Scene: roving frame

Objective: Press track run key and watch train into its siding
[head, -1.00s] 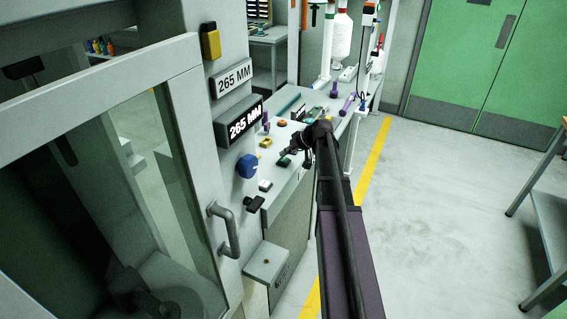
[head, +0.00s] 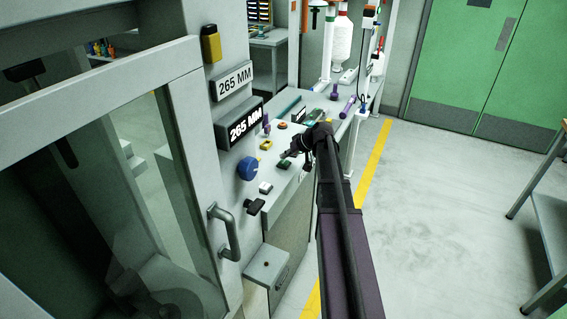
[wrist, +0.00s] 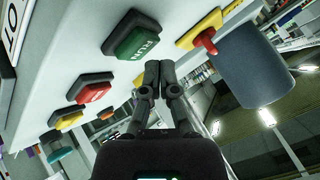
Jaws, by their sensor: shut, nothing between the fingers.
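The green run key (wrist: 138,40), with RUN on its face in a dark surround, is on the pale control panel in the wrist view. In the head view a green key (head: 284,164) sits on the sloped panel just below my gripper (head: 286,155). In the wrist view my gripper (wrist: 158,68) is shut and empty, its tips just below and right of the run key. I cannot tell whether they touch it. I see no train or siding in either view.
Beside the run key are a red button (wrist: 93,91), a yellow button (wrist: 66,121) and a red lever on a yellow base (wrist: 204,40). A blue knob (head: 248,168) is nearby.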

